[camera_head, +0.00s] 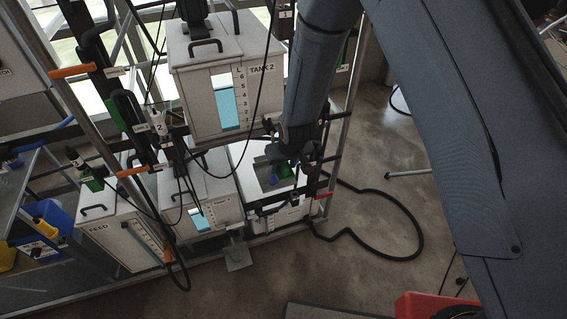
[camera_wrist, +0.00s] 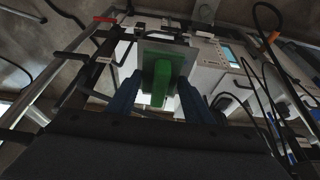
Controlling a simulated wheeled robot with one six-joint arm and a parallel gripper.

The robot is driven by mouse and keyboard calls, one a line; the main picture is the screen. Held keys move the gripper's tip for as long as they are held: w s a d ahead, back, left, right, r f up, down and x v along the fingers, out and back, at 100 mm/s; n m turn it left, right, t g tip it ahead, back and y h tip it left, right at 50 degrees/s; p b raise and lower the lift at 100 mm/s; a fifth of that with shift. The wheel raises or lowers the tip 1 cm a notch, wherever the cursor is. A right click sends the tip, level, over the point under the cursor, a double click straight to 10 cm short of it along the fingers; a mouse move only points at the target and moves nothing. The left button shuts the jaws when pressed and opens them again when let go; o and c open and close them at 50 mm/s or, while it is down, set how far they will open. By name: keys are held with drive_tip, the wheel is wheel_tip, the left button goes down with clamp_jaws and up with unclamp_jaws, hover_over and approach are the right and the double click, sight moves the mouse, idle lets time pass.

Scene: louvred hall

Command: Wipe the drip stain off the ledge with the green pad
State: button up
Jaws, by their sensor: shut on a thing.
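My gripper (camera_head: 285,165) is low at the right end of the rack, over a pale box-like surface (camera_head: 241,153) that may be the ledge. In the wrist view, the two blue fingers of my gripper (camera_wrist: 158,94) are shut on the green pad (camera_wrist: 160,70), on its upright green block. A flat grey-green plate spreads behind the block. In the head view the pad is small and partly hidden by my wrist. I cannot tell whether it touches the surface. I cannot make out the drip stain in either view.
A tank marked TANK 2 (camera_head: 222,86) stands above and left. A FEED tank (camera_head: 122,233) stands at lower left. Dark hoses and cables hang across the rack. A black hose (camera_head: 408,254) loops over the floor at right. A red-handled lever (camera_head: 323,195) sits near my gripper.

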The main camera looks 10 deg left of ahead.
drive_tip(key=b, duration=0.3)
hover_over(283, 185)
drive_tip(key=shift+s+d+f, duration=0.1)
drive_tip(key=shift+f, duration=1.3)
drive_tip(key=shift+s+d+f, duration=0.1)
drive_tip(key=shift+f, duration=1.3)
drive_tip(key=shift+f+b, duration=0.65)
drive_tip(key=shift+f, duration=0.35)
drive_tip(key=shift+w+a, duration=0.15)
drive_tip(key=shift+w+a+r, duration=0.1)
drive_tip(key=shift+w+a, duration=0.35)
drive_tip(key=shift+w, duration=0.3)
drive_tip(key=shift+w+a+r, duration=0.1)
drive_tip(key=shift+w+a, duration=0.35)
drive_tip(key=shift+w, duration=0.3)
drive_tip(key=shift+w+a+f+p, duration=0.1)
drive_tip(key=shift+w+a+p, duration=0.3)
drive_tip(key=shift+w+p, duration=0.2)
drive_tip(key=shift+w+a+f+p, duration=0.1)
drive_tip(key=shift+w+a+p, duration=0.35)
drive_tip(key=shift+w, duration=0.25)
drive_tip(key=shift+w+r+p, duration=0.1)
drive_tip(key=shift+w+p, duration=0.05)
drive_tip(key=shift+p, duration=0.4)
drive_tip(key=shift+w+a+p, duration=0.25)
drive_tip(key=shift+w+p, duration=0.05)
drive_tip(key=shift+p, duration=0.7)
drive_tip(key=shift+w+a+p, duration=0.1)
drive_tip(key=shift+w+p, duration=0.1)
drive_tip(key=shift+p, duration=0.45)
